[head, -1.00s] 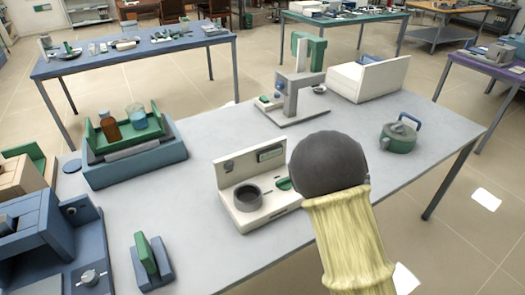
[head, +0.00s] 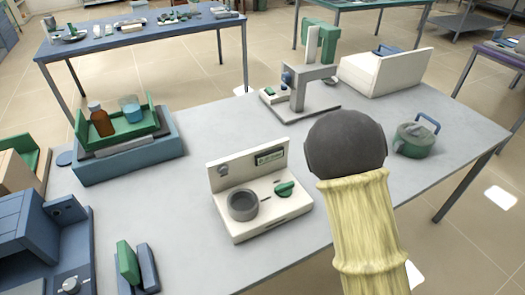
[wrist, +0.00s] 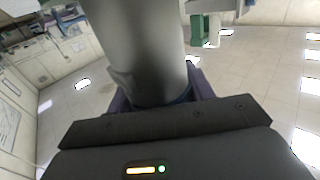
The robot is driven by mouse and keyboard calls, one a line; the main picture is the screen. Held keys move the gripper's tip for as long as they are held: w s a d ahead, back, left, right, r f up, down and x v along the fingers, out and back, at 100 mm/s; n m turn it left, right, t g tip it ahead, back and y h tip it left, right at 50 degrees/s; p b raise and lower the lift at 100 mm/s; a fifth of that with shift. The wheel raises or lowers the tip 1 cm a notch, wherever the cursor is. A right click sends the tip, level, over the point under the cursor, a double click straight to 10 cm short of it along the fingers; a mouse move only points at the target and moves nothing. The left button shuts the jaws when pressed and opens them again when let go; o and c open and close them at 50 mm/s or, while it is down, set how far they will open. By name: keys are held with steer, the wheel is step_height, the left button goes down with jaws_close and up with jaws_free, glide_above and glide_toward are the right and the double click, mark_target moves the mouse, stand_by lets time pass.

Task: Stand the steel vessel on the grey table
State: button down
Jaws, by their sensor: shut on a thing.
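In the wrist view a smooth grey steel vessel (wrist: 142,45) stands up large in front of the camera, its lower end between the jaws. My gripper (wrist: 158,98) is shut on it. The vessel's far end runs out of the top of the wrist view. In the head view my arm's yellow sleeve and dark round end hide the gripper and the vessel. The grey table (head: 180,205) spreads under and around my arm. I cannot tell how high the vessel is above its top.
Clear tabletop lies between the blue tray and the hotplate.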

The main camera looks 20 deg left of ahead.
steer(key=shift+f, duration=2.85)
steer(key=shift+f, duration=2.1)
steer(key=shift+w+f, duration=0.1)
steer(key=shift+f, duration=0.05)
steer(key=c, duration=0.8)
jaws_free()
steer(key=shift+c, duration=0.2)
steer(key=shift+o, duration=1.3)
steer(key=shift+d, duration=0.15)
